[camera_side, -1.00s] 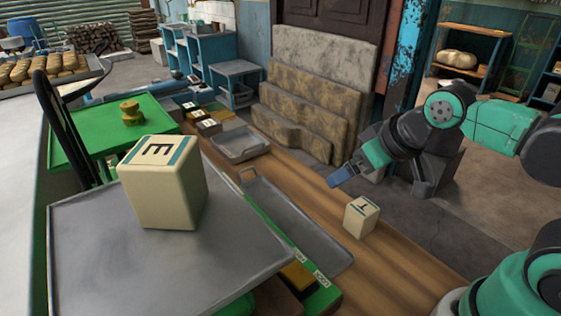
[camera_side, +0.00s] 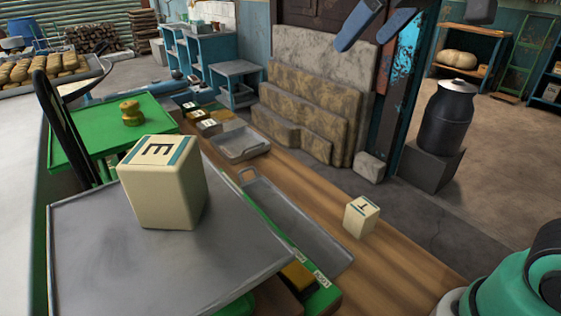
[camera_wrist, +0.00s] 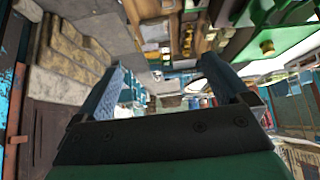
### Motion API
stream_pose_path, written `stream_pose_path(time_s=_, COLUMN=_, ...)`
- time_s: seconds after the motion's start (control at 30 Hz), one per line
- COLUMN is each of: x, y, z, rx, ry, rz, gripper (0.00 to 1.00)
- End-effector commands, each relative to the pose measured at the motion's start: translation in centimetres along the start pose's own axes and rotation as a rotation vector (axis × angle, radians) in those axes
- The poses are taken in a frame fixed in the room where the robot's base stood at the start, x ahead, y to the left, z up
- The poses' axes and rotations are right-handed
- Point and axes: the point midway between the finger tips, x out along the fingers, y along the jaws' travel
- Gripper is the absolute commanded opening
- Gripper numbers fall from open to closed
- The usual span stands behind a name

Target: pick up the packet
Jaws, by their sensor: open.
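A small cream, box-shaped packet (camera_side: 361,217) with a dark letter on top stands upright on the wooden bench. A larger-looking cream packet (camera_side: 165,190) marked E stands on a grey metal plate (camera_side: 90,265) near the camera. I cannot tell which one the task means. My gripper (camera_side: 361,44) is at the top edge of the side view, high above the bench and well away from both packets. Its blue fingers are apart and empty. In the wrist view my gripper (camera_wrist: 163,66) shows its two fingers spread, with nothing between them.
A grey tray (camera_side: 318,253) lies left of the small packet, and a shallow metal pan (camera_side: 241,146) farther back. Stone slabs (camera_side: 300,105) lean behind the bench. A dark milk churn (camera_side: 447,115) stands at right. Bare bench surrounds the small packet's right side.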

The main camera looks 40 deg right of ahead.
Motion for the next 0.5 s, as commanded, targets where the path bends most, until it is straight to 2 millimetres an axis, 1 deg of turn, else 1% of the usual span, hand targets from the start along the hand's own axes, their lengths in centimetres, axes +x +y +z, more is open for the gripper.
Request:
stream_pose_path(time_s=0.03, x=0.5, y=-1.7, z=-0.2, rx=-0.051, ry=0.031, rz=-0.048, gripper=0.96)
stream_pose_path(time_s=0.23, x=1.3, y=-8.0, z=-0.9, rx=-0.221, ry=0.165, rz=-0.226, gripper=0.96)
stream_pose_path(time_s=0.37, x=1.2, y=-12.4, z=-0.6, rx=-0.325, ry=0.258, rz=-0.349, gripper=0.96)
stream_pose_path(time_s=0.5, x=0.4, y=-17.2, z=0.3, rx=-0.425, ry=0.363, rz=-0.491, gripper=0.96)
